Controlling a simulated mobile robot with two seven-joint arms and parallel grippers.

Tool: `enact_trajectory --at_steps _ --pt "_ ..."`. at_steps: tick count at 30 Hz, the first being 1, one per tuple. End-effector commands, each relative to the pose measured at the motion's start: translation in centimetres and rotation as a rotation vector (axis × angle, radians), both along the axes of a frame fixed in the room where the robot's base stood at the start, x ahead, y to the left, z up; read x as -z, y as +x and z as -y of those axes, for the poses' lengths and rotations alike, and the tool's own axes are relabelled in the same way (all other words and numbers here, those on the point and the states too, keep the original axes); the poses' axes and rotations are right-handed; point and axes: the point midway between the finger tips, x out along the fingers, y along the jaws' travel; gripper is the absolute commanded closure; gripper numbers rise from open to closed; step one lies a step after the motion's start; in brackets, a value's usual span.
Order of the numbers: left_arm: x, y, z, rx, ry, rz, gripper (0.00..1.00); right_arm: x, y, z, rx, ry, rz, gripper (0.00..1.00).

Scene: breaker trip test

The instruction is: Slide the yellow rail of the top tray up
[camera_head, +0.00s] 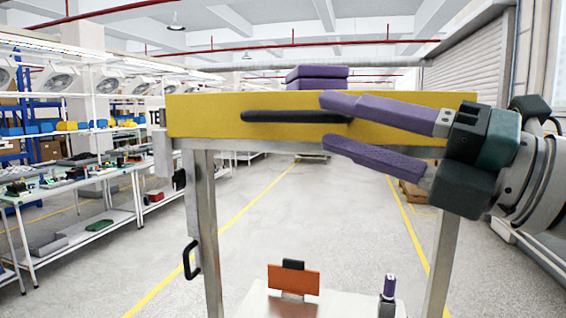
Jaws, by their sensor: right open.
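The yellow rail (220,120) runs across the upper middle of the head view, on top of a grey metal frame (206,230). A dark, long handle (285,117) lies along the rail's front face. My right gripper (325,121) comes in from the right with its two purple fingers apart. I cannot tell whether the fingers touch the handle or the rail. My left gripper is not in view.
Below the rail, an orange plate (293,279) and a small purple-topped device (388,289) stand on a pale surface (255,300). A black handle (190,259) sticks out from the left post. Workbenches (75,185) line the left. The floor behind is open.

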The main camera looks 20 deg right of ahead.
Motion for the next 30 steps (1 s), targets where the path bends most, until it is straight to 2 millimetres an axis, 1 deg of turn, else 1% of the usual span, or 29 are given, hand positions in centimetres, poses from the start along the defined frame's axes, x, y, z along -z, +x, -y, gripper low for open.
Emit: enact_trajectory --at_steps 1,6,9,30 --pt "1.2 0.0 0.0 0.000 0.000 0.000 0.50 0.9 -0.7 0.3 -0.004 -0.004 -0.003 0.53" --pt "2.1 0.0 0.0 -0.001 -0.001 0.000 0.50 0.8 -2.0 1.4 -0.002 0.000 -0.001 0.53" --pt "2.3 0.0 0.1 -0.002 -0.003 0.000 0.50 0.7 -2.4 1.7 -0.003 0.000 0.001 0.53" --pt "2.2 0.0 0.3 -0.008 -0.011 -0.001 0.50 0.6 -2.6 1.8 -0.002 0.000 0.001 0.53"
